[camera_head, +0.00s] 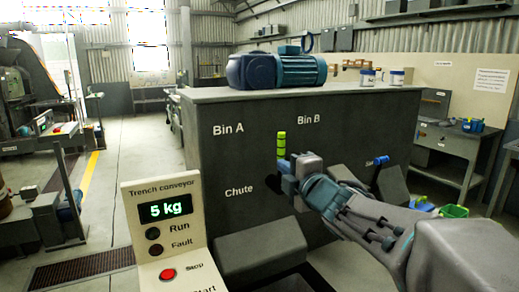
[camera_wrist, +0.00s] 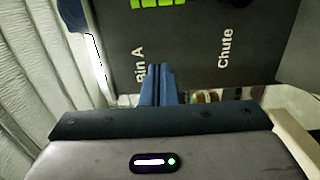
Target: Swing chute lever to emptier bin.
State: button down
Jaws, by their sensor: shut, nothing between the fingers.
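The grey cabinet (camera_head: 205,140) carries the labels Bin A, Bin B and Chute. A lit green segmented gauge (camera_head: 281,144) stands on its front, between the Bin A and Bin B labels; its green segments also show at the top of the wrist view (camera_wrist: 158,3). My gripper (camera_head: 283,167) is just below this gauge, in front of the cabinet. Its blue fingers (camera_wrist: 157,72) are together and empty. A dark round part (camera_head: 273,184) shows beside the gripper, right of the Chute label. A blue-topped dark stalk (camera_head: 378,163) rises behind my arm; I cannot tell if it is the lever. No second gauge is visible.
The Trench conveyor panel (camera_head: 160,195) reads 5 kg and stands in front, left. A blue motor (camera_head: 277,70) and white tubs (camera_head: 397,77) sit on the cabinet top. Sloped grey housings (camera_head: 262,245) lie below. Open floor (camera_head: 125,150) is at left.

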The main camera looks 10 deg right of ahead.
jog(key=w+p, duration=0.2)
jog(key=w, duration=0.9)
jog(key=shift+w+d, duration=0.3)
jog(key=shift+d, duration=0.15)
